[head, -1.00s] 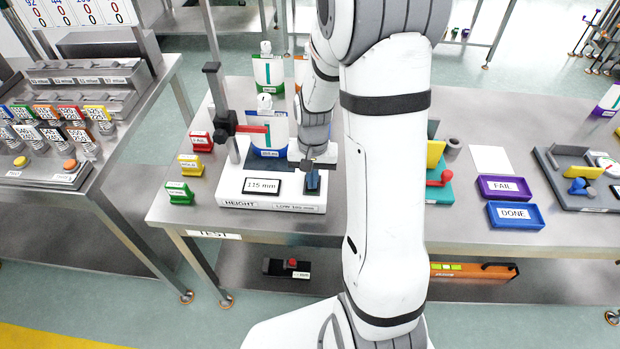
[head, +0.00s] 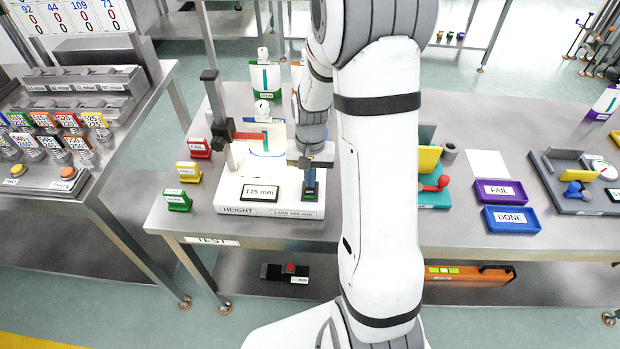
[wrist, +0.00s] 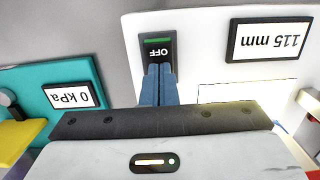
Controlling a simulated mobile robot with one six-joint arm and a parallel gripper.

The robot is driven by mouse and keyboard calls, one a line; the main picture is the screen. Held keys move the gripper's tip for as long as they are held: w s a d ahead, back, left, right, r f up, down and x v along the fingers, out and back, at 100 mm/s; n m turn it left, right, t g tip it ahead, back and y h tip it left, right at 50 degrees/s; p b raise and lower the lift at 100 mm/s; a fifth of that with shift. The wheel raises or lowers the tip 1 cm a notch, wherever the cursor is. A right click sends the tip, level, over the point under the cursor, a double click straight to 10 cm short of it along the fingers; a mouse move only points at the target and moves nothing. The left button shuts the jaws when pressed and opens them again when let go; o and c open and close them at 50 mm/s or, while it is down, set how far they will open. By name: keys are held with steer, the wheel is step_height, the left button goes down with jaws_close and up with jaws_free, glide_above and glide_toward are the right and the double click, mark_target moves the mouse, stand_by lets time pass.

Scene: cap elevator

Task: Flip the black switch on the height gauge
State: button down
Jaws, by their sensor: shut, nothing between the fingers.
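The switch also shows at the right of the base in the head view (head: 309,196). My gripper (wrist: 158,68) has its blue fingers shut together with nothing between them. The fingertips are at the switch's near edge in the wrist view and cover its lower part. I cannot tell whether they touch it.
Red, yellow and green tags (head: 188,173) stand left of the gauge. A teal gauge reading 0 kPa (wrist: 66,95) is beside the switch side of the base. Purple FAIL (head: 497,191) and blue DONE (head: 512,218) trays lie to the right. My arm hides the middle of the table.

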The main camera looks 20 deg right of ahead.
step_height(320, 180, up, 14)
steer(key=p, duration=0.1)
steer(key=shift+w+d+f, duration=0.2)
steer(key=shift+w+f, duration=0.05)
steer(key=shift+w, duration=0.1)
